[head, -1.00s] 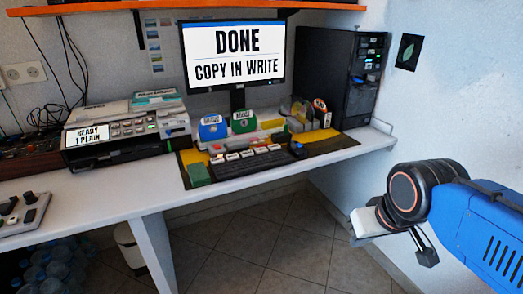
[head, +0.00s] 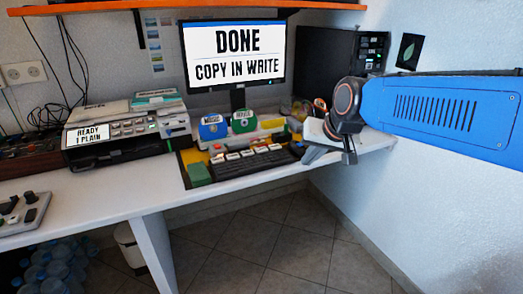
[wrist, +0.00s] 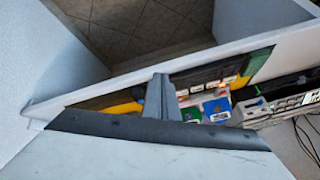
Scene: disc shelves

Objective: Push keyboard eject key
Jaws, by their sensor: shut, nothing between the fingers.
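The black keyboard (head: 252,163) lies on the desk below the monitor, with a row of light labelled keys (head: 232,155) along its back. Which key is eject is too small to read. In the wrist view the keyboard (wrist: 203,75) shows beyond my fingers. My gripper (head: 313,153) is shut and empty, at the right end of the keyboard in the head view and apart from the keys as far as I can tell. Its shut fingers (wrist: 160,97) show in the wrist view. The monitor (head: 234,52) reads "DONE, COPY IN WRITE".
A blue box (head: 213,127) and a green box (head: 243,121) stand behind the keyboard. A green block (head: 199,174) lies at its left. A device (head: 112,138) reading "READY 1 PLAIN" is further left. A dark computer tower (head: 340,62) and the wall bound the right.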

